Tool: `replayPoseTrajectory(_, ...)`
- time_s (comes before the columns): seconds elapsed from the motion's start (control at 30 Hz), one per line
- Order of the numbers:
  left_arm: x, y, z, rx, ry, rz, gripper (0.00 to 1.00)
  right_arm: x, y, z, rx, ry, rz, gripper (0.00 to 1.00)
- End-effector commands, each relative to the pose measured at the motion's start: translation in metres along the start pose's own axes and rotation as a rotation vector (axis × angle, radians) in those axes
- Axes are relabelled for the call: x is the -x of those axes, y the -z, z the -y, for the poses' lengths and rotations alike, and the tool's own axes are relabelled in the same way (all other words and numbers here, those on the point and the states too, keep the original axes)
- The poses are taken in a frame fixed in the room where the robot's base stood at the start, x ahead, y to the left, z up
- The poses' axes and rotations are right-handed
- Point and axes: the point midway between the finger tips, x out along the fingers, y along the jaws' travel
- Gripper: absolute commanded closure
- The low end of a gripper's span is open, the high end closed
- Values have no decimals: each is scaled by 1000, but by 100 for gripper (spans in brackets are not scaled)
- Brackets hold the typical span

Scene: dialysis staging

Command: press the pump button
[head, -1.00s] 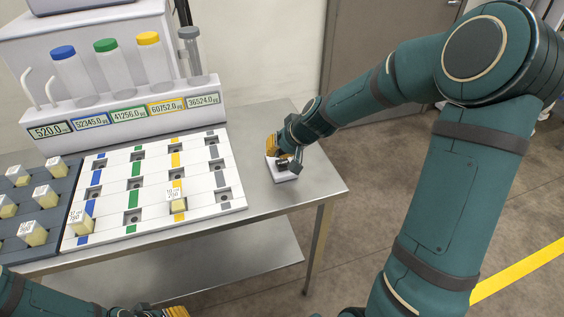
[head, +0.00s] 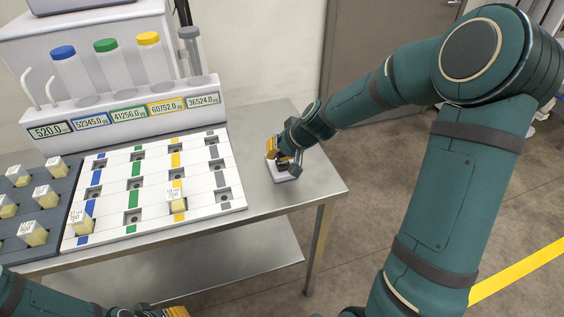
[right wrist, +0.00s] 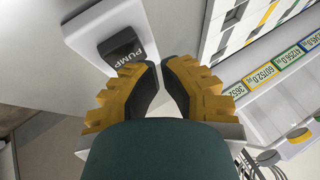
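The pump button is a dark block lettered PUMP (right wrist: 122,48) on a white box (right wrist: 100,22) in the right wrist view. In the head view the white box (head: 287,178) sits on the steel table near its right end, partly hidden by my right gripper. My right gripper (right wrist: 161,64) has yellow fingers with dark pads; the tips are nearly together with nothing between them. In the right wrist view the tips lie beside the button's lettered side; contact cannot be told. My left gripper (head: 168,312) shows only in part at the bottom edge of the head view.
A white sorting board (head: 150,215) with colour stripes lies left of the box, with a dark tray (head: 58,200) of labelled vials beside it. A rack with capped tubes and number displays (head: 125,115) stands behind. Bare steel table (head: 255,205) surrounds the box.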

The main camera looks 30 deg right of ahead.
Motion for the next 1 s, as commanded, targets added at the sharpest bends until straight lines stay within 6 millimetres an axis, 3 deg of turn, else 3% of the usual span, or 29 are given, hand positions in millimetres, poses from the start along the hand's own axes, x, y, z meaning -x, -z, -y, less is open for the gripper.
replayPoseTrajectory(1.0,0,0,0,0,0,0,53,-7,-4,-4,-1,0,1,100)
